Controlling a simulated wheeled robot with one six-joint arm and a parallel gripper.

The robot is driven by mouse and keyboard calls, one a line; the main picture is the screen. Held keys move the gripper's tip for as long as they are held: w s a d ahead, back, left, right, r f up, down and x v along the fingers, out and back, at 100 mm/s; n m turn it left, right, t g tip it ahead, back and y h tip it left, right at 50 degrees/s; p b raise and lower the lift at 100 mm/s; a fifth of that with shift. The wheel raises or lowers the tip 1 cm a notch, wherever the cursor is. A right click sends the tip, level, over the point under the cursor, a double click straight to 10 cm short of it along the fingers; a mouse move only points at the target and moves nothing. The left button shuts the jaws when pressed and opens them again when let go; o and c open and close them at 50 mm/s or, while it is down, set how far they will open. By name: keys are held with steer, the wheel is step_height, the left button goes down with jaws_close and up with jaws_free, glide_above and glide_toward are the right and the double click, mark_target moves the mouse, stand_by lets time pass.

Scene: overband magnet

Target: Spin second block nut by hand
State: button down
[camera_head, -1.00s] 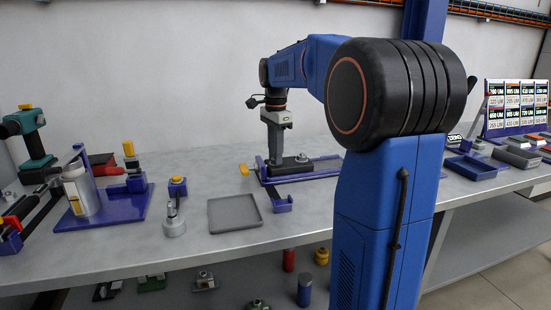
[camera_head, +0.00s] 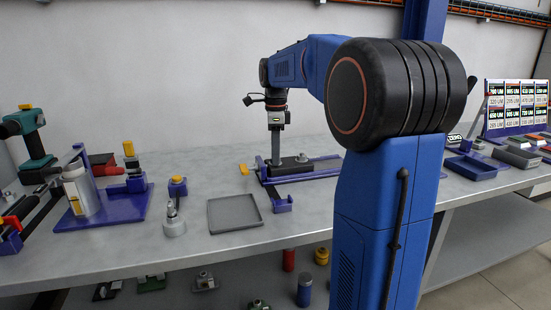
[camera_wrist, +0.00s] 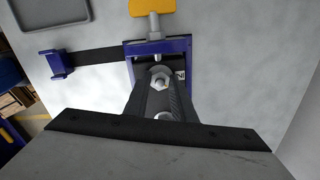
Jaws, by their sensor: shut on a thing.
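A dark block (camera_head: 291,167) sits in a blue vise-like fixture (camera_head: 320,169) on the bench. A silver nut (camera_head: 304,158) shows on the block's right part in the head view. My gripper (camera_head: 276,162) points straight down onto the block's left part, with its jaws shut. The jaws hide what they hold in the head view; it appears to be a block nut. In the wrist view a hex nut with a stud (camera_wrist: 160,78) stands on the dark block near the yellow-handled clamp screw (camera_wrist: 152,8). Another bright round part (camera_wrist: 163,116) shows closer to the gripper body, partly covered.
An empty grey tray (camera_head: 234,214) lies left of the fixture. A blue bracket (camera_head: 283,204) juts toward the bench's front. A silver fitting (camera_head: 174,222) and a blue stand with a white bottle (camera_head: 82,192) are farther left. Blue trays (camera_head: 470,167) lie at right.

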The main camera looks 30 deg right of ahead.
steer(key=m, duration=0.4)
steer(key=shift+m, duration=0.3)
steer(key=m, duration=0.4)
steer(key=shift+m, duration=0.3)
steer(key=c, duration=1.4)
jaws_free()
step_height(320, 180, up, 17)
steer(key=shift+r, duration=0.2)
steer(key=shift+s, duration=0.1)
